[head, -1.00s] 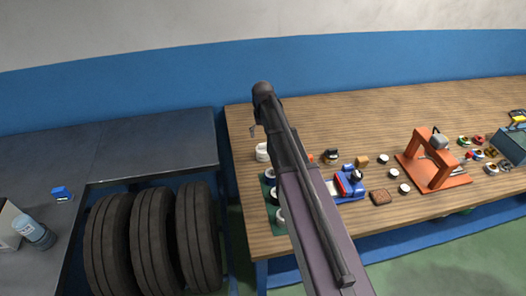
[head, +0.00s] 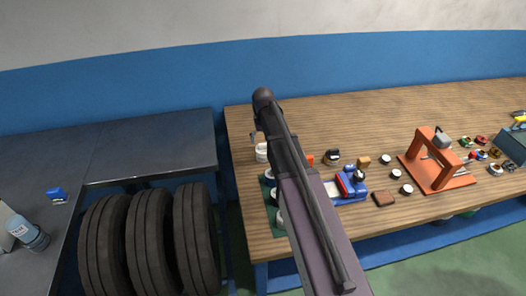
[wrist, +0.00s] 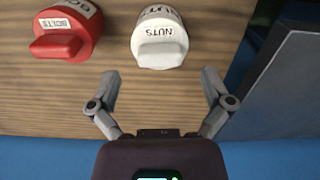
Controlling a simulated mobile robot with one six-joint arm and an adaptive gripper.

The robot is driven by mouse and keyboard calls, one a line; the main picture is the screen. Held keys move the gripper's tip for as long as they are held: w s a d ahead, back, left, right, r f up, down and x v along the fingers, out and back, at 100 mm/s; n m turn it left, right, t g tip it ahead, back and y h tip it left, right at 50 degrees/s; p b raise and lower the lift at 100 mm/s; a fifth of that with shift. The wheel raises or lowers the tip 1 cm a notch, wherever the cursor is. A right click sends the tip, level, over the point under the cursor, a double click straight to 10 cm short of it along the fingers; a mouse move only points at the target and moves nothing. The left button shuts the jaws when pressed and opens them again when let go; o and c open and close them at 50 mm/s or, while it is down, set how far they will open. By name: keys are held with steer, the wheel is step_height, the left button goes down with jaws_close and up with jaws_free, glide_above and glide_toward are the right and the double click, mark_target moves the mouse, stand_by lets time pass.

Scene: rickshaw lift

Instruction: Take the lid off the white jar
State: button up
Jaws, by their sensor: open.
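The white jar (wrist: 158,40), with a knobbed lid and a label reading NUTS, stands on the wooden bench in the wrist view. It also shows in the head view as a small white shape (head: 262,152) near the bench's left edge, beside my arm. My gripper (wrist: 160,78) is open and empty in the wrist view. Its two fingers are spread wide, pointing toward the white jar, with a gap of bare wood between. In the head view my arm hides most of the gripper.
A red jar (wrist: 68,32) labelled BOLTS stands left of the white jar. A dark metal surface (wrist: 285,95) is at the right in the wrist view. In the head view, a blue vise (head: 350,184), an orange press frame (head: 436,165) and several small parts are on the bench; tyres (head: 150,235) stand left.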

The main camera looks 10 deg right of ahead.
mark_target(263, 147)
steer(key=shift+f+b, duration=1.15)
steer(key=shift+f, duration=0.3)
steer(key=c, duration=1)
